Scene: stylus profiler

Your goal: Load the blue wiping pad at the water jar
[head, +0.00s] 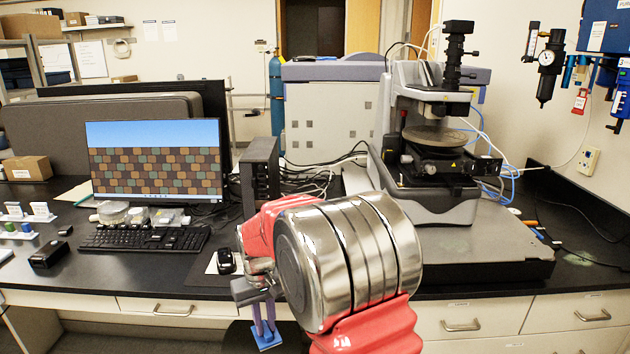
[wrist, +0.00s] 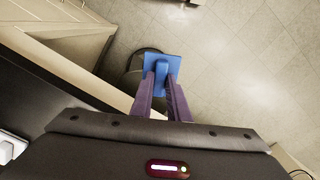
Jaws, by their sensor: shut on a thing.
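My gripper (head: 264,322) hangs low in front of the bench's front edge, over the floor. Its two purple fingers are shut on the blue wiping pad (head: 268,340). In the wrist view, the fingertips (wrist: 162,82) pinch the raised grip on the back of the square blue pad (wrist: 175,62). The pad's wiping face is turned away and hidden. No vessel stands out clearly as the water jar. Several small clear containers (head: 140,215) stand between the monitor and the keyboard, far from my gripper, and I cannot tell their contents.
The black bench holds a keyboard (head: 145,239), a mouse (head: 226,261), a monitor (head: 155,160) and small labelled stands (head: 40,211) at left. The stylus profiler (head: 437,150) stands at right. A dark round stool (wrist: 133,78) is below the pad. Tiled floor (wrist: 250,70) is free.

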